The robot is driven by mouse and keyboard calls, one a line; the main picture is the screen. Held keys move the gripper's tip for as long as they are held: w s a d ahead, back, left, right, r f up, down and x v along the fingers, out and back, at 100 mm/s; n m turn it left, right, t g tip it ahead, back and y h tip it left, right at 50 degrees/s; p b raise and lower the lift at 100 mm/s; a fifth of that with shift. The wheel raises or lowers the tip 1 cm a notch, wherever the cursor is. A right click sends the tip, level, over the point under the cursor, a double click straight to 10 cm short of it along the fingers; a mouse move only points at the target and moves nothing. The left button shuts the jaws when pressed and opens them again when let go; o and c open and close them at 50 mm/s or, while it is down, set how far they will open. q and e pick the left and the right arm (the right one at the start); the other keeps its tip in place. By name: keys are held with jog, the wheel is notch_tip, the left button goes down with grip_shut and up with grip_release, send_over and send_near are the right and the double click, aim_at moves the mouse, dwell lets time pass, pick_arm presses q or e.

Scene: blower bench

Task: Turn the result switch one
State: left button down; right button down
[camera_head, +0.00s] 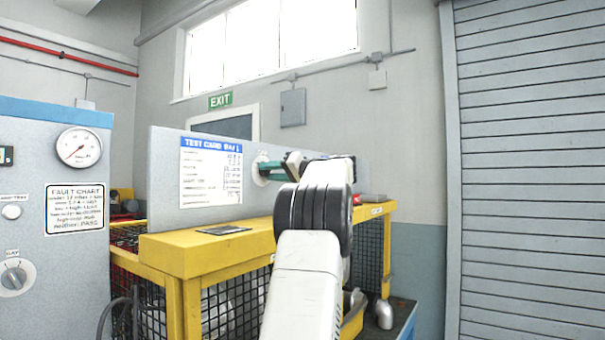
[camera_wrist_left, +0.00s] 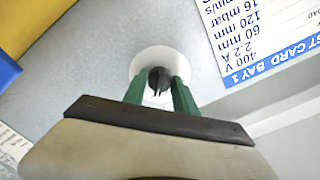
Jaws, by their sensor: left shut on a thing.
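The result switch shows in the left wrist view as a dark knob (camera_wrist_left: 157,78) on a round white plate (camera_wrist_left: 150,58) set in a grey panel. My left gripper (camera_wrist_left: 158,90) has its green fingers on either side of the knob and is shut on it. In the head view the left gripper (camera_head: 266,169) reaches the grey panel (camera_head: 172,205) just right of the test card (camera_head: 212,172). The knob is hidden there by the fingers. My right gripper is in neither view.
A yellow bench frame (camera_head: 195,256) with black mesh stands under the panel. At the left, a grey cabinet carries a pressure gauge (camera_head: 79,147), a fault chart (camera_head: 75,208) and another rotary knob (camera_head: 14,277). A flat dark object (camera_head: 224,230) lies on the yellow ledge. A shutter (camera_head: 525,180) closes the right side.

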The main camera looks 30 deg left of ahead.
pick_arm(q)
jog(key=shift+m, duration=0.3)
jog(key=c, duration=1)
grip_release()
jog(key=shift+d, duration=0.1)
jog(key=d, duration=0.7)
jog(key=shift+s+d, duration=0.35)
